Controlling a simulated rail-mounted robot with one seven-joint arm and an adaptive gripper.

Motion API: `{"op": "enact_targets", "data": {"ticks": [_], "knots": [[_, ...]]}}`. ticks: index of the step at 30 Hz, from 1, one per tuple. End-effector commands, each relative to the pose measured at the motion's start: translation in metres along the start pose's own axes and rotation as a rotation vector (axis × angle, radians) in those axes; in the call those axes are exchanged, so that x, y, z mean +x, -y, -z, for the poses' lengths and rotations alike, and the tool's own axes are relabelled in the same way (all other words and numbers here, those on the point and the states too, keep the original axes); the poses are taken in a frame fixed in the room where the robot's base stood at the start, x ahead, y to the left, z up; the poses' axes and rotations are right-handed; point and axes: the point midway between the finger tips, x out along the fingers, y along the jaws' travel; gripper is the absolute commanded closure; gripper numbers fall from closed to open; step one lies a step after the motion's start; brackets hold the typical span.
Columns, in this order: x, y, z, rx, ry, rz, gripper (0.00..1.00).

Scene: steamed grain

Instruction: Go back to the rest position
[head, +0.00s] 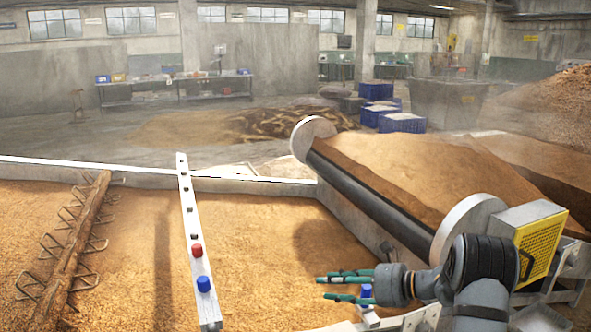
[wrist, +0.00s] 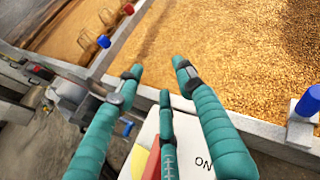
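My gripper (head: 325,288) is at the lower right in the head view, at the near right end of the grain bed, with its teal fingers pointing left. In the wrist view my gripper (wrist: 157,72) has its fingers spread apart, with nothing held between them. Below the fingers is a white panel (wrist: 202,160) with the letters "ON" and some red and yellow; the fingers hide part of it. A blue knob (head: 366,291) shows close by the fingers in the head view; I cannot tell whether they touch.
A grain bed (head: 270,250) fills the front. A pale bar with a red knob (head: 196,250) and a blue knob (head: 203,284) crosses it. A wooden bar with wire tines (head: 68,250) lies left. A grain-covered conveyor (head: 375,215) with a yellow guard (head: 541,247) stands right.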

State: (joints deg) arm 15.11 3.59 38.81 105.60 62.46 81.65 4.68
Motion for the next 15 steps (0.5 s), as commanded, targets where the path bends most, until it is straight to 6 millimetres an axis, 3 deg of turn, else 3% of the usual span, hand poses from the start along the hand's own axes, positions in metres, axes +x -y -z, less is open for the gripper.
{"op": "enact_targets", "data": {"ticks": [1, 15], "knots": [[-0.003, 0.005, 0.015, 0.014, 0.002, 0.02, 0.63], [-0.049, 0.041, 0.098, 0.102, -0.002, 0.158, 0.63]]}}
